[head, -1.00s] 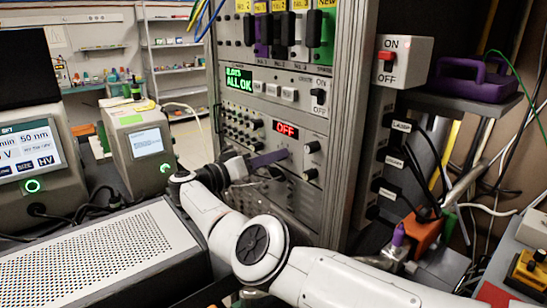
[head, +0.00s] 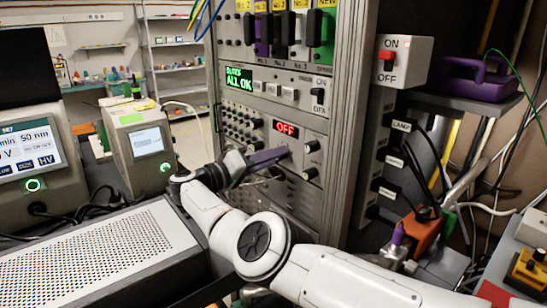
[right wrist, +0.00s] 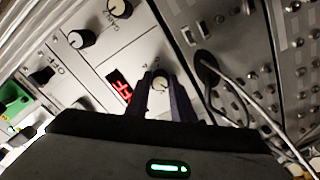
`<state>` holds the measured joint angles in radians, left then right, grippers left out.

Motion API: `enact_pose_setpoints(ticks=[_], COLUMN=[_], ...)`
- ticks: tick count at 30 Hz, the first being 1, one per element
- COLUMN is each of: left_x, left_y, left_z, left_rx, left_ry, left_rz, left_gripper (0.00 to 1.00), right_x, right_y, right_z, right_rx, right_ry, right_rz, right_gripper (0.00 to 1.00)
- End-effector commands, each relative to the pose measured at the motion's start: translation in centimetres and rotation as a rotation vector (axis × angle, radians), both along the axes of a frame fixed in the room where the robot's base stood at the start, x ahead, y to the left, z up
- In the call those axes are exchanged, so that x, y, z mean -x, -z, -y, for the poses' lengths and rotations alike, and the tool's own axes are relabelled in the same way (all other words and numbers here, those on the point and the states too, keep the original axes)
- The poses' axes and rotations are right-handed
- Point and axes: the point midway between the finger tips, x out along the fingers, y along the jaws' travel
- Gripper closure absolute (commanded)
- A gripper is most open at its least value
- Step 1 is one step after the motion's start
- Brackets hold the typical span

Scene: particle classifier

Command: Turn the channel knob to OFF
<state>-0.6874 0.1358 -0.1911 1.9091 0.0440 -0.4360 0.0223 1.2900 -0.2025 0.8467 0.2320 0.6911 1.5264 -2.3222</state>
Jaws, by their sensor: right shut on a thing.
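The channel knob (right wrist: 160,83) is a small pale knob on the rack panel, just below the red display. In the right wrist view it sits between the two dark purple fingers of my right gripper (right wrist: 165,95), which is shut on it. In the head view my right gripper (head: 284,152) reaches the panel from the left, and its fingers hide the knob. The red display (head: 286,129) reads OFF. It also shows in the right wrist view (right wrist: 119,85). My left gripper is not in view.
A green display (head: 238,82) above reads ALL OK. An ON/OFF switch box (head: 403,62) is on the rack's right side. A perforated metal box (head: 95,245) stands at the lower left. A cable runs beside the fingers.

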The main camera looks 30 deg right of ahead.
Motion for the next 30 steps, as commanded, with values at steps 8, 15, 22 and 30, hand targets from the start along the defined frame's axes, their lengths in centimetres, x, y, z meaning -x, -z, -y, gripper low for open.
enact_pose_setpoints(ticks=[8, 15, 22, 30], left_x=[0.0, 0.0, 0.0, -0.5], left_y=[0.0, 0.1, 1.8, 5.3], left_z=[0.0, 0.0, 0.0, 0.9], left_rx=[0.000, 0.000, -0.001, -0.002], left_ry=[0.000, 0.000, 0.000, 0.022], left_rz=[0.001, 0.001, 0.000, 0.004], left_gripper=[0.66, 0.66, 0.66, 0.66], right_x=[0.0, 0.0, 0.2, 0.6], right_y=[0.1, 0.1, 0.6, 1.0], right_z=[0.0, -0.2, -3.5, -8.2], right_rx=[0.000, -0.001, -0.001, -0.001], right_ry=[0.001, -0.001, -0.003, -0.001], right_rz=[-0.002, 0.000, 0.000, 0.002], right_gripper=[0.60, 0.60, 0.60, 0.60])
